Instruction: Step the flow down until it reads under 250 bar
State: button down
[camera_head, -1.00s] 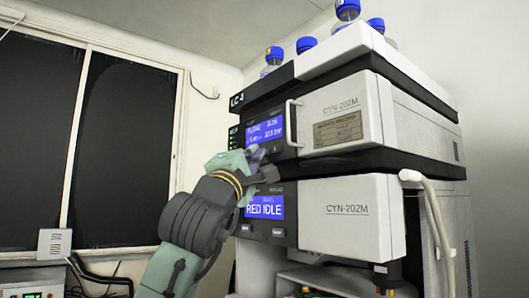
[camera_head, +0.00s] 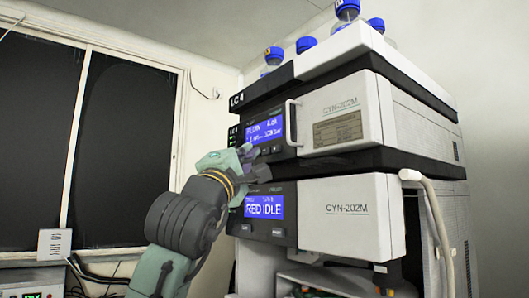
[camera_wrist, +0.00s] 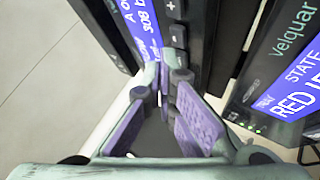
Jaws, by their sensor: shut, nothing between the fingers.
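The upper module's blue display (camera_head: 264,131) shows flow and pressure lines too blurred to read in the head view. In the wrist view, this display (camera_wrist: 142,22) appears turned and partly cut off; its pressure line looks like 308 b. A column of dark buttons (camera_wrist: 176,36) runs beside it, one marked plus. My gripper (camera_head: 254,163) is shut and empty, just below and in front of the upper panel. In the wrist view, my fingertips (camera_wrist: 164,78) point at the lower end of the button column and hide part of it. Contact cannot be told.
The lower module's display (camera_head: 264,207) reads RED IDLE; it also shows at the right in the wrist view (camera_wrist: 292,88). A handle (camera_head: 292,122) stands out right of the upper panel. Blue-capped bottles (camera_head: 274,54) stand on top. A pale hose (camera_head: 432,190) hangs at the right.

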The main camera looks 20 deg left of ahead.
jog(key=shift+s+a, duration=0.8)
jog(key=shift+s, duration=0.2)
jog(key=shift+s+a, duration=0.75)
jog(key=shift+s, duration=0.2)
